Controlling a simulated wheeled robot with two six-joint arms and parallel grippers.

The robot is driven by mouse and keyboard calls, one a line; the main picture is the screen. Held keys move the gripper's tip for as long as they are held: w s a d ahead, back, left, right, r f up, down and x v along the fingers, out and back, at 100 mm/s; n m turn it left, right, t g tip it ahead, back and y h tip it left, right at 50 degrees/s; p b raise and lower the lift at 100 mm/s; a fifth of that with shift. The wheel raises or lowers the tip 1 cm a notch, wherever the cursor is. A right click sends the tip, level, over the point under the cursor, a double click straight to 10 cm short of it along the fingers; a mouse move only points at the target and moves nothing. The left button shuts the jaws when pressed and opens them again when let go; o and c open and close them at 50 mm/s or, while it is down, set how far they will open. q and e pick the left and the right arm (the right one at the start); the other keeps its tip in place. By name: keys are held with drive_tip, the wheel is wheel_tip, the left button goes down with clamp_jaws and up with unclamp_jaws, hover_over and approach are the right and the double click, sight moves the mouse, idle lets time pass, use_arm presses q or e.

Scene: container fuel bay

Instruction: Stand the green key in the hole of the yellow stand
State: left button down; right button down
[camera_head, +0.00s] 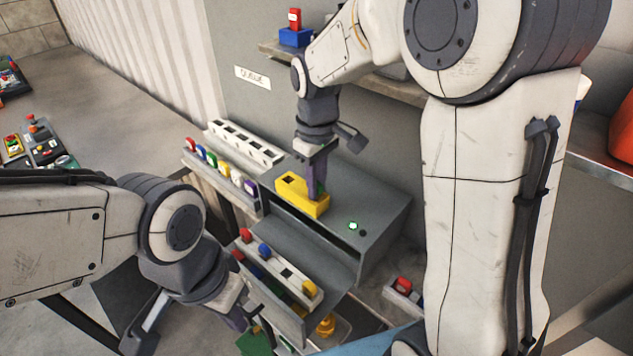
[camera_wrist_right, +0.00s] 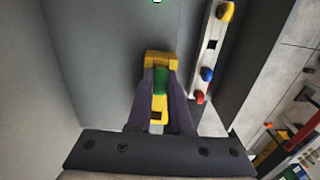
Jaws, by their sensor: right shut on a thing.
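The yellow stand (camera_head: 295,197) sits on top of the grey cabinet, and one dark square hole shows at its left end. My right gripper (camera_head: 317,188) points down at the stand's right end, its purple fingers shut on the green key (camera_head: 321,186). In the right wrist view the green key (camera_wrist_right: 160,80) is between the fingers, over the end of the yellow stand (camera_wrist_right: 158,58) away from the visible hole. The fingers hide the key's foot, so I cannot tell whether it is seated. My left gripper (camera_head: 240,318) is low by the lower shelf, its fingertips partly hidden.
A white rack (camera_head: 245,143) with empty holes and a row of coloured keys (camera_head: 220,168) are left of the stand. A lower rack (camera_head: 283,268) holds red and blue keys. A green lamp (camera_head: 353,225) glows on the cabinet. A shelf (camera_head: 370,83) is behind my right arm.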

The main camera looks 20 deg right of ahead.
sight(301, 325)
drive_tip(key=shift+f, duration=0.15)
drive_tip(key=c, duration=0.8)
unclamp_jaws()
drive_tip(key=shift+o, duration=0.2)
wheel_tip(301, 325, up, 8)
drive_tip(key=shift+f+b, duration=0.2)
drive_tip(key=shift+b, duration=0.45)
drive_tip(key=shift+n+y, duration=0.3)
drive_tip(key=shift+y, duration=0.2)
drive_tip(key=s+a+f+b, duration=0.1)
drive_tip(key=s+a+f, duration=0.2)
drive_tip(key=s, duration=0.4)
drive_tip(key=s+a+f+b, duration=0.1)
drive_tip(key=s+a+f, duration=0.1)
drive_tip(key=s+f, duration=0.3)
drive_tip(key=s+a+f+b, duration=0.1)
drive_tip(key=s+a+f, duration=0.2)
drive_tip(key=s, duration=0.6)
drive_tip(key=shift+s+a+f, duration=0.3)
drive_tip(key=shift+s+f, duration=0.05)
drive_tip(key=shift+f, duration=0.05)
drive_tip(key=shift+s+d+f, duration=0.1)
drive_tip(key=shift+s+f, duration=0.15)
drive_tip(key=shift+s, duration=0.15)
